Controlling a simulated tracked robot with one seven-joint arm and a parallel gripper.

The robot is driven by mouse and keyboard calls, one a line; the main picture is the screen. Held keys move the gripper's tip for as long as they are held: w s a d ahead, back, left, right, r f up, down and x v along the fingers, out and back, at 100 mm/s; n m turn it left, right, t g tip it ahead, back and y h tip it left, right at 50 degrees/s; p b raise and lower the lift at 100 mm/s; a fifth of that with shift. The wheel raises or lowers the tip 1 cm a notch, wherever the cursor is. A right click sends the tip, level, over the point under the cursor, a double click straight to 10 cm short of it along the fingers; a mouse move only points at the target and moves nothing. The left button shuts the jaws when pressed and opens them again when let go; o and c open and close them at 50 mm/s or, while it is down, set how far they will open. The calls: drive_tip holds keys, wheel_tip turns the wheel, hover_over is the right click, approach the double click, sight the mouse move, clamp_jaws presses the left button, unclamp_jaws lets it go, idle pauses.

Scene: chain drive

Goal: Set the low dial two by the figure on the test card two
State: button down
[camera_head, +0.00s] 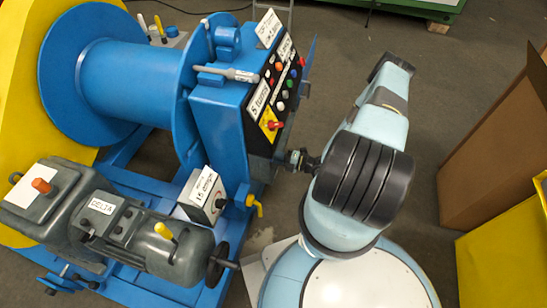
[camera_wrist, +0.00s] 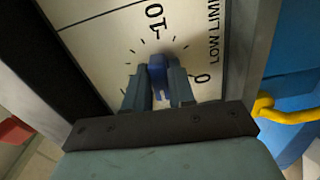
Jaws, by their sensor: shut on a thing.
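The low dial's blue knob (camera_wrist: 159,66) sits on a pale face with tick marks, the figures -10 and 0, and lettering that begins "LOW LIM". My gripper (camera_wrist: 159,80) has a finger on each side of this knob and is shut on it. In the head view my gripper (camera_head: 297,158) is at the right side of the blue cabinet (camera_head: 217,125), and the dial face is hidden there. White cards stand on the cabinet top (camera_head: 268,28) and beside the panel (camera_head: 258,98). Their small print is too small to read surely, so I cannot tell which is test card two.
A small box with a black knob (camera_head: 220,203) and a white card stands below the cabinet. A grey motor (camera_head: 150,235), a blue drum (camera_head: 120,80) and a yellow tap handle (camera_wrist: 275,110) are nearby. A cardboard box (camera_head: 500,150) stands at right.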

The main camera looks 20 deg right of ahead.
drive_tip(key=shift+d+f+m, duration=0.15)
drive_tip(key=shift+f+m, duration=0.05)
drive_tip(key=shift+m, duration=0.8)
drive_tip(key=c, duration=1)
unclamp_jaws()
drive_tip(key=shift+c, duration=0.2)
drive_tip(key=v, duration=1.3)
drive_tip(key=shift+s+d, duration=0.25)
